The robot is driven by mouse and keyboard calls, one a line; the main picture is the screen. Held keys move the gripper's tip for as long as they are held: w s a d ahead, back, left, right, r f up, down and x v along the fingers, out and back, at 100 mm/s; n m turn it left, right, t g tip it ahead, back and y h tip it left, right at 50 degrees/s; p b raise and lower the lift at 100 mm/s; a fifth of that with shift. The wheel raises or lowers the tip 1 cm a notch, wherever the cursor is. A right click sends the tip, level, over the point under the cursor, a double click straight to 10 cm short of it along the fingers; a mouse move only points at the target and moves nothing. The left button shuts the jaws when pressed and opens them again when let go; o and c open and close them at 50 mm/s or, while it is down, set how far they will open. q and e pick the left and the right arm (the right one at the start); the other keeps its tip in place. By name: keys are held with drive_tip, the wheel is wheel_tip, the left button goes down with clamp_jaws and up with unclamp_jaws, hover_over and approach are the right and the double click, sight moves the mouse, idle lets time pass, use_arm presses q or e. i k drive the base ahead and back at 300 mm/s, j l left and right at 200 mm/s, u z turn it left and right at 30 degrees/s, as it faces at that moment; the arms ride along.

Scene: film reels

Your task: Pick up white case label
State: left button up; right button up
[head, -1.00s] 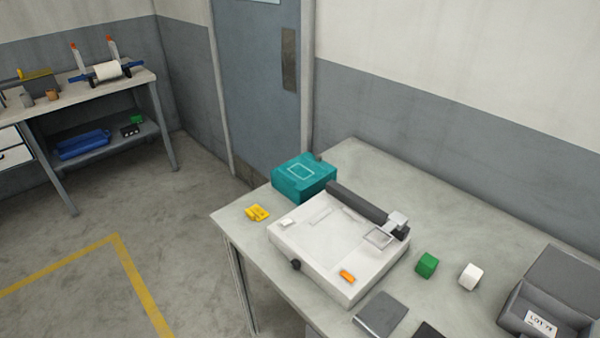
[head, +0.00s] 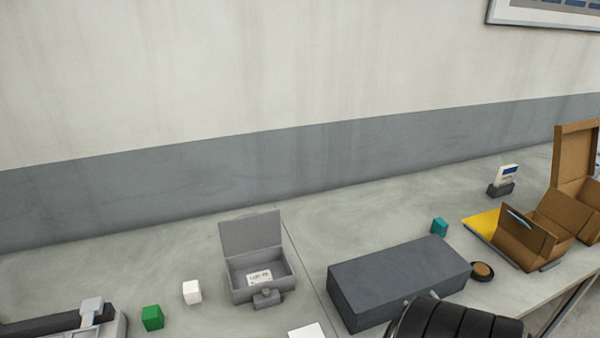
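A small white label with dark lettering, like "LOT" and more (head: 259,278), lies inside an open grey case (head: 250,238) on the table. The case's lid stands up at the back, and a latch is at its front. Another flat white piece (head: 307,331) is cut off by the bottom edge of the view; I cannot tell whether it is a label. Neither of my grippers can be made out in the head view.
A long dark grey box (head: 398,278) stands right of the case. White (head: 192,292), green (head: 152,317) and teal (head: 439,227) blocks, a cardboard box (head: 575,160) and a small card stand (head: 501,189) are around. A dark ribbed shape at the bottom edge is unclear.

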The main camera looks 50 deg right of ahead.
sight(261, 276)
drive_tip(key=z, duration=1.35)
